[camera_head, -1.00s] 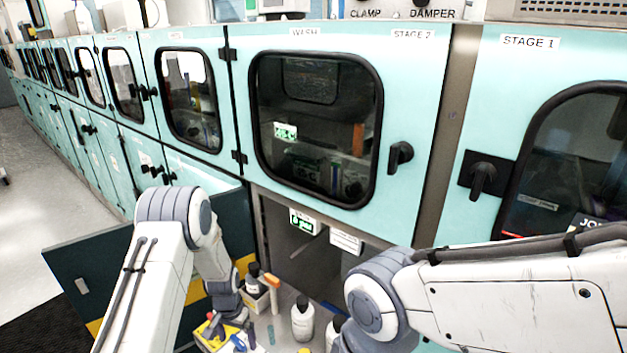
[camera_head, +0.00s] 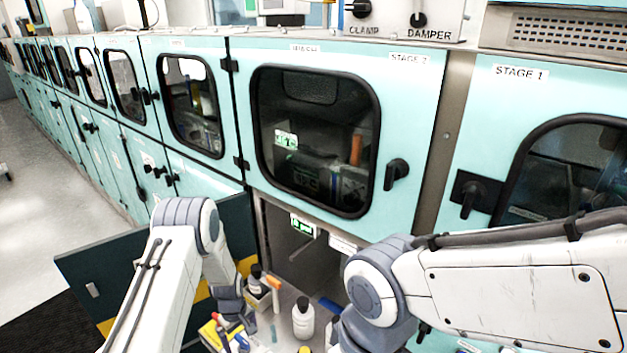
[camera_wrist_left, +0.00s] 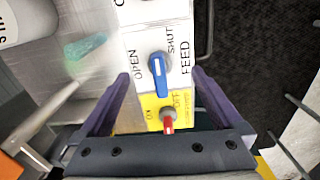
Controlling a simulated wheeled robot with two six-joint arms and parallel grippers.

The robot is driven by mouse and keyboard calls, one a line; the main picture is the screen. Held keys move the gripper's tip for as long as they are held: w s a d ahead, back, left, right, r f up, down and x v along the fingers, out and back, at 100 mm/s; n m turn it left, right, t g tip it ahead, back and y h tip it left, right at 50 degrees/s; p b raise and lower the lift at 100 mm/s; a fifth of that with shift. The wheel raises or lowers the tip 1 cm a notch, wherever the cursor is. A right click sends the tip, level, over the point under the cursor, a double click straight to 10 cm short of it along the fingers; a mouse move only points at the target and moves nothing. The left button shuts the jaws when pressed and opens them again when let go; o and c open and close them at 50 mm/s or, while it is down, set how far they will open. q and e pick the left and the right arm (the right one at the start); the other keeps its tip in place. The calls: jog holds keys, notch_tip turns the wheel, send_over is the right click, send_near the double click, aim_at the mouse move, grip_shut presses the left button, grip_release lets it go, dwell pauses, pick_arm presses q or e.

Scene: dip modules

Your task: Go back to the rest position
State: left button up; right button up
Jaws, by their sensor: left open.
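My left gripper (camera_wrist_left: 161,76) is open in the left wrist view, its two dark purple fingers spread on either side of a control panel. The panel has a blue knob (camera_wrist_left: 159,66) marked OPEN, SHUT and FEED, and a red knob (camera_wrist_left: 168,117) on yellow marked ON and OFF. Nothing is clearly held between the fingers; whether they touch the panel cannot be told. In the head view my left arm (camera_head: 190,235) reaches down at lower left, its gripper hard to make out. My right arm (camera_head: 375,285) comes in from the right; its gripper is not in view.
Teal cabinets with dark windows line the back, including the STAGE 2 door (camera_head: 410,110) and STAGE 1 door (camera_head: 490,110). An opened lower door (camera_head: 110,270) stands at left. A white bottle (camera_head: 303,320) stands on the low surface between my arms. Grey floor (camera_head: 50,200) is clear at left.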

pick_arm(q)
jog(key=shift+w+r+n, duration=0.1)
jog(key=shift+r+n, duration=0.2)
jog(key=shift+r+b, duration=0.5)
jog(key=shift+r, duration=0.9)
jog(key=shift+d, duration=0.15)
